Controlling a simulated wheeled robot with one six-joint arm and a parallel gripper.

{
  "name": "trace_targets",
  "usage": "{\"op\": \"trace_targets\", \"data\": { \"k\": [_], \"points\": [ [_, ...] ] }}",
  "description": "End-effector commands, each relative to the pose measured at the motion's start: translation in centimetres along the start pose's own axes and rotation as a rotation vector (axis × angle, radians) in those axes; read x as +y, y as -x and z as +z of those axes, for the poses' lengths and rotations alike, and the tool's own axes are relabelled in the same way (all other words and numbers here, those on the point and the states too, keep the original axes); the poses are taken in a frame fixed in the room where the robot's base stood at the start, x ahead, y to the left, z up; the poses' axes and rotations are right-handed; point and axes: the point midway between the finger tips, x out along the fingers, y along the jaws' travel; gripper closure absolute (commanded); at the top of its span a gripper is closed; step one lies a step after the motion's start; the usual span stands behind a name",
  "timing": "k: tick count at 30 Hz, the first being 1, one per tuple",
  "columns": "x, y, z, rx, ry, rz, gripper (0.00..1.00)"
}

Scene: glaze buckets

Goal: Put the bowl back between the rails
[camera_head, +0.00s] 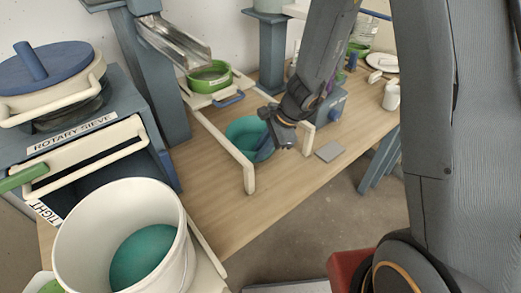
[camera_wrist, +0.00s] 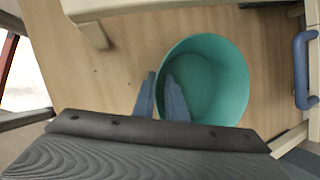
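The teal bowl (camera_head: 240,127) is at the work table, between two cream rails (camera_head: 230,145) (camera_head: 309,137) in the head view. It looks upright and empty in the wrist view (camera_wrist: 222,65). I cannot tell whether it rests on the table or is slightly raised. My gripper (camera_head: 266,146) is at the bowl's near right rim in the head view. In the wrist view its two blue-grey fingers (camera_wrist: 160,78) straddle the rim, one outside and one inside the bowl. The gap between them is narrow, and I cannot tell whether they press on the wall.
A green sieve (camera_head: 211,76) sits under a metal chute (camera_head: 174,42) behind the bowl. A white bucket (camera_head: 75,235) with teal glaze stands at front left. A grey plate (camera_head: 328,151) lies right of the rails. A white mug (camera_head: 391,96) stands farther right. Bare wood (camera_head: 215,190) lies in front.

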Motion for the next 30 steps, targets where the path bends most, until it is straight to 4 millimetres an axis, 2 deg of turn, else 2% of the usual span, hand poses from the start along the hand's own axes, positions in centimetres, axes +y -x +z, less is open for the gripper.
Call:
{"op": "trace_targets", "data": {
  "k": [14,17,30],
  "points": [
    [-0.1,0.5,0.2,0.0,0.0,-0.001,0.79],
    [-0.1,1.8,0.1,-0.001,0.001,-0.003,0.79],
    [-0.1,9.8,0.1,0.0,0.001,-0.003,0.79]
  ]
}}
